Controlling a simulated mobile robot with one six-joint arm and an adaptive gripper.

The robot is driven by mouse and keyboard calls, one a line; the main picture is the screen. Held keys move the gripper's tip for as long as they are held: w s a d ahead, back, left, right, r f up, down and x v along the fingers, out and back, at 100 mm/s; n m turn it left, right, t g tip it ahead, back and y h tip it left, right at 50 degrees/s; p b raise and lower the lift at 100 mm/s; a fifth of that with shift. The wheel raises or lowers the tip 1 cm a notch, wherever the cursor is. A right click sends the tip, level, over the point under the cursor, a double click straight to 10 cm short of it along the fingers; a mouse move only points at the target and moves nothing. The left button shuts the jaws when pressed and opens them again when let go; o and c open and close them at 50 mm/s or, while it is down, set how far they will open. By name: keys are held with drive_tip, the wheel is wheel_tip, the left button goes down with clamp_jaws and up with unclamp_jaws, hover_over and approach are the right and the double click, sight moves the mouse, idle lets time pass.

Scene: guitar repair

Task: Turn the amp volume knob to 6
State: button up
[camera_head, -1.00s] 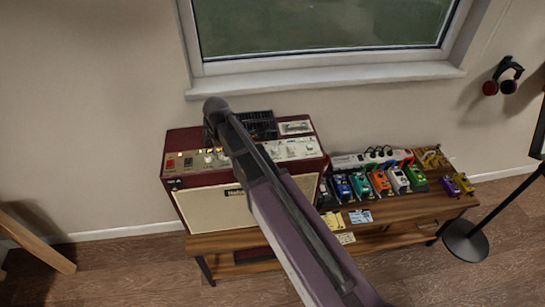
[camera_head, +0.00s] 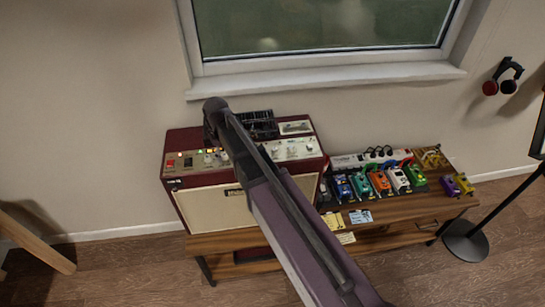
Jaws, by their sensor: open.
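The amp (camera_head: 212,208) is a dark red box with a cream front grille, standing on a low wooden bench below the window. Its control panel (camera_head: 291,149) runs along the upper front edge, with several small knobs and lit lamps at the left. My arm crosses the picture from the lower right up to the amp and covers the middle of the panel. The volume knob cannot be told apart from the other knobs, and no numbers can be read.
A black gridded item (camera_head: 259,123) and a small pale box (camera_head: 295,127) are on the amp's top. Several coloured pedals and a white power strip (camera_head: 371,158) sit on the bench (camera_head: 416,223) at right. A dark round stand base (camera_head: 465,241) is on the floor.

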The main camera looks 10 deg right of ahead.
sight(224, 155)
drive_tip(key=n, duration=1)
wheel_tip(224, 155, up, 14)
drive_tip(key=p, duration=1.4)
drive_tip(key=s+d+f+m+b, duration=0.4)
drive_tip(key=s+d+m, duration=0.1)
drive_tip(key=d+m, duration=0.2)
drive_tip(key=s+d+f+m+b, duration=0.4)
drive_tip(key=d+f+m+b, duration=0.1)
drive_tip(key=d+m, duration=0.2)
drive_tip(key=shift+s+d+m, duration=0.35)
drive_tip(key=shift+d+m, duration=0.05)
drive_tip(key=shift+d, duration=0.05)
idle(0.5)
idle(0.3)
drive_tip(key=s+d+f+m+b, duration=0.3)
drive_tip(key=s+d+m, duration=0.1)
drive_tip(key=m, duration=0.1)
drive_tip(key=shift+s+d+m, duration=0.2)
drive_tip(key=shift+d+m, duration=0.05)
drive_tip(key=shift+m, duration=0.05)
